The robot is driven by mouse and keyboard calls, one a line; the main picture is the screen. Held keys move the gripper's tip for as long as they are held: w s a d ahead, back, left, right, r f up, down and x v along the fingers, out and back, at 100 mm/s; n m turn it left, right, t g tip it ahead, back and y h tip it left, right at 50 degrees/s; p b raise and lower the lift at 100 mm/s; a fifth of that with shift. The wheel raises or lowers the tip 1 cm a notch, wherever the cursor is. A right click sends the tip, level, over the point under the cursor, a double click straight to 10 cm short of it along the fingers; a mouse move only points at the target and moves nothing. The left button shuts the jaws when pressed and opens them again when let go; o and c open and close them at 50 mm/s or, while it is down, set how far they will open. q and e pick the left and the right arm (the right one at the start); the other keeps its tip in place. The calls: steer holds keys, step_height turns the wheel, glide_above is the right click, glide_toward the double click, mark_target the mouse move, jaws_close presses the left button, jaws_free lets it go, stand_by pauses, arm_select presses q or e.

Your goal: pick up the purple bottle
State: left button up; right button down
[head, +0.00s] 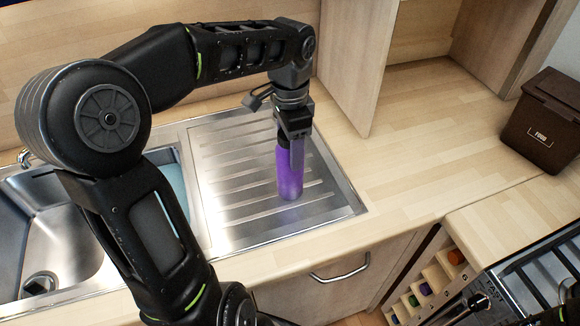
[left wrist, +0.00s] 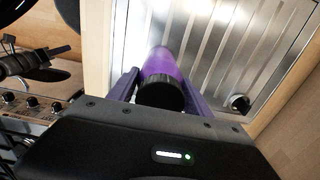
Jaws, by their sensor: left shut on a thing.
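The purple bottle (head: 290,178) stands upright, or nearly so, over the ribbed steel draining board. My left gripper (head: 294,150) comes down on it from above and is shut around its upper part. In the left wrist view the purple bottle (left wrist: 162,68) with its black cap sits between the two fingers of my left gripper (left wrist: 160,88). I cannot tell whether the bottle's base touches the board. My right gripper is not clearly in view.
The draining board (head: 235,215) has free room around the bottle. A sink basin (head: 60,235) lies to the left. Bare wooden worktop (head: 410,180) is to the right, with a brown food bin (head: 543,125) at far right. A wooden panel (head: 343,70) stands behind the board.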

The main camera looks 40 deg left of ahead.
arm_select(q)
jaws_close()
steer(key=shift+r, duration=0.1)
step_height(320, 180, up, 4)
steer(key=shift+r+b, duration=0.1)
steer(key=shift+b, duration=0.25)
step_height(320, 180, up, 6)
steer(key=p, duration=0.4)
steer(key=shift+p, duration=0.3)
